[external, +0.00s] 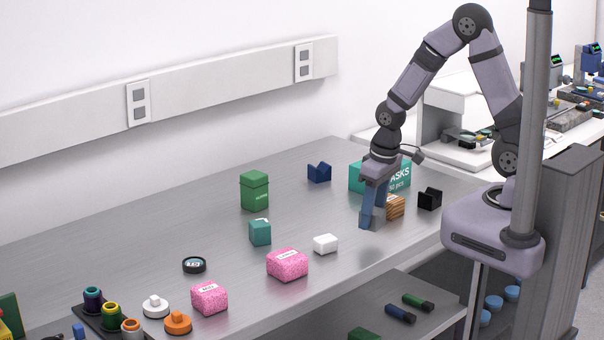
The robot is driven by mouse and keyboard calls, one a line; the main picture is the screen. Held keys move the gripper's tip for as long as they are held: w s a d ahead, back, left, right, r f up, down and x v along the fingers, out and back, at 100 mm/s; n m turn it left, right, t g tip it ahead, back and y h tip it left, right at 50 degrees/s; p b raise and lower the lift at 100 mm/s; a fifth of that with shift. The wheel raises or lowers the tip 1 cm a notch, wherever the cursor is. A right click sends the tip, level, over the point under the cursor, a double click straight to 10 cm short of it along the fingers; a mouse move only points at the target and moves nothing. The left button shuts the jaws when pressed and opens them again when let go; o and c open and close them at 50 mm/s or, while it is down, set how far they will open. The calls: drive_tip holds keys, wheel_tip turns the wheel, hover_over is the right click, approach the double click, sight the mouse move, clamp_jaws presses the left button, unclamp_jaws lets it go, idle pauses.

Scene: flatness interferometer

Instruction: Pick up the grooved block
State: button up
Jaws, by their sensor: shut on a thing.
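My gripper (373,208) points down over the right part of the steel bench, its blue fingers shut on a small grey block (372,221). The fingers cover part of this block, and its groove is hard to make out. It seems to hang a little above the bench, with a soft dark patch below it. A dark blue V-grooved block (319,172) stands towards the back, and a black V-grooved block (430,198) stands to the right of my gripper.
A brown striped block (396,207) and a teal box (400,178) sit close behind my gripper. Bare bench lies between the white block and my gripper.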

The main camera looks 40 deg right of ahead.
drive_tip(key=shift+r+b, duration=0.45)
drive_tip(key=shift+r, duration=2.75)
drive_tip(key=shift+w+d+r, duration=0.1)
drive_tip(key=shift+w+d, duration=0.15)
drive_tip(key=shift+w, duration=0.3)
drive_tip(key=w+d+r+m+b, duration=0.15)
drive_tip(key=w+d+r, duration=0.25)
drive_tip(key=w+d, duration=0.65)
drive_tip(key=w+d+r+m+b, duration=0.1)
drive_tip(key=w+d+r, duration=0.15)
drive_tip(key=d, duration=0.55)
drive_tip(key=w+d+r+b, duration=0.1)
drive_tip(key=w+d, duration=0.2)
drive_tip(key=d, duration=0.4)
drive_tip(key=shift+s+f+p, duration=0.1)
drive_tip(key=shift+f+p, duration=1.2)
drive_tip(key=shift+f, duration=3.7)
